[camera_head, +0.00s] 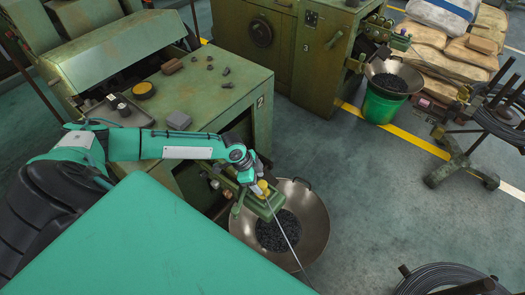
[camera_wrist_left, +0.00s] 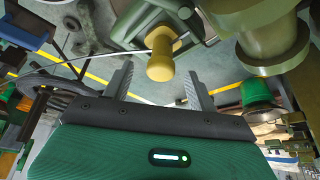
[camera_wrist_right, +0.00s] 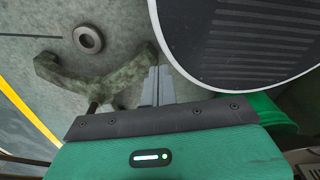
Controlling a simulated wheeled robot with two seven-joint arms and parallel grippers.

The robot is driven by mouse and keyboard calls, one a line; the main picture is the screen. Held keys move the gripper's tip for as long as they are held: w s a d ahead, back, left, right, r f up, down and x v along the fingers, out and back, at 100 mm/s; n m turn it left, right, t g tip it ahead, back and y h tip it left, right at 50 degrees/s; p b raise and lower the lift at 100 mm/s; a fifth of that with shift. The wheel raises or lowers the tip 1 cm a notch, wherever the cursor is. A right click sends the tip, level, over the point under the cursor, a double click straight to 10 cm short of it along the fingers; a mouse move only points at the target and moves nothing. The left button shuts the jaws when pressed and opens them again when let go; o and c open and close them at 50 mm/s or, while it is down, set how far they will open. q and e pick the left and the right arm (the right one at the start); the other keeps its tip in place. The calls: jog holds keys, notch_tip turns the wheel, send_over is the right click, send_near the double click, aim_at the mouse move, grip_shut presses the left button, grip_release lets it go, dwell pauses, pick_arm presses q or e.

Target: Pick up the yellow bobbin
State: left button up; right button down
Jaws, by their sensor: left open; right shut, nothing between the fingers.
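The yellow bobbin (camera_wrist_left: 160,66) is in the left wrist view, on a green machine arm with a thin wire running by it. In the head view the bobbin (camera_head: 262,188) shows small at the end of my left arm, above the large metal pan. My left gripper (camera_wrist_left: 160,88) is open, with its two fingers on either side of the bobbin's near end; I cannot tell whether they touch it. In the right wrist view my right gripper (camera_wrist_right: 158,84) is shut and empty, its fingers together.
A metal pan (camera_head: 314,228) with dark pieces stands below the bobbin. The green machine (camera_head: 215,95) carries loose small parts on its top. A second pan on a green bucket (camera_head: 380,108) stands at the back right. Open floor (camera_head: 370,190) lies to the right.

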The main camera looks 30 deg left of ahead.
aim_at(262, 184)
pick_arm(q)
jog(key=shift+f, duration=0.15)
jog(key=shift+w+d+f, duration=0.1)
jog(key=shift+d+f, duration=0.05)
jog(key=p+x, duration=0.2)
jog(key=x, duration=0.2)
jog(key=shift+w, duration=0.2)
jog(key=shift+d+f+p, duration=0.15)
jog(key=shift+f+p, duration=0.15)
jog(key=shift+f, duration=0.05)
jog(key=shift+c, duration=0.5)
jog(key=c, duration=1)
jog(key=shift+w, duration=0.1)
